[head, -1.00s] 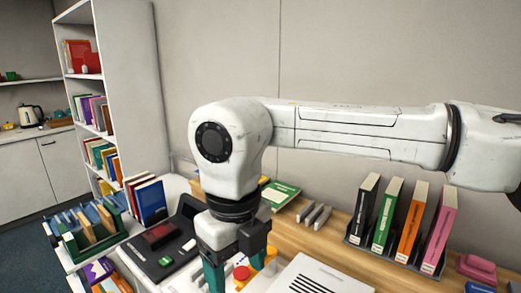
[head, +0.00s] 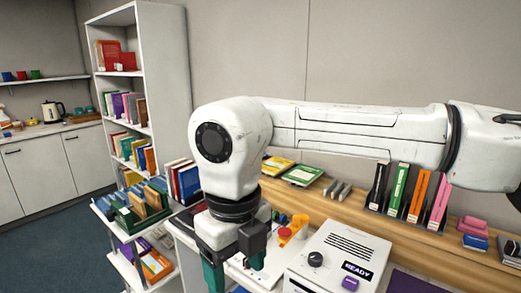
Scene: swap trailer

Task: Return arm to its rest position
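My arm (head: 355,130) is white and stretches across the picture from the right edge, its elbow-like joint (head: 213,142) left of centre. My gripper (head: 236,268) hangs down at the lower middle, with dark teal fingers. The fingers are apart and I see nothing held between them. It hangs in front of the worktop, left of a white machine (head: 335,245) with a "READY" label. The arm hides part of the wall and worktop behind it.
Upright books (head: 396,193) stand in a rack on the wooden worktop (head: 470,250). A red and yellow item (head: 290,230) is right of the gripper. A trolley with books (head: 145,215) stands at left, before a tall white bookshelf (head: 160,60). Blue floor (head: 45,235) is clear at far left.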

